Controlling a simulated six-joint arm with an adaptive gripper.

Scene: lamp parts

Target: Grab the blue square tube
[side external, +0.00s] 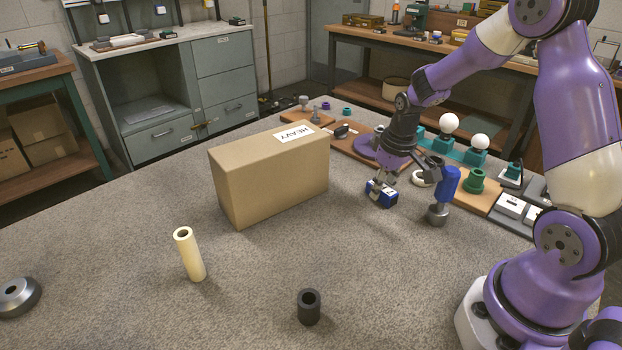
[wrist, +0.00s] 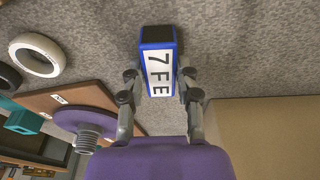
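The blue square tube (wrist: 157,62) has a white label reading "7FE" and a dark end. In the wrist view it lies between the two fingers of my gripper (wrist: 159,82), one finger on each long side. A narrow gap seems to show beside the tube near the fingertips, so the fingers look open around it. In the side external view the tube (side external: 382,194) is low at the table surface, with my gripper (side external: 380,184) pointing down over it and partly covering it. Whether the tube touches the table is hard to see.
A large cardboard box (side external: 268,176) marked "HEAVY" stands left of my gripper. A blue-and-grey upright part (side external: 443,192) stands close on the right. A white ring (wrist: 36,54) and several lamp parts on boards lie behind.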

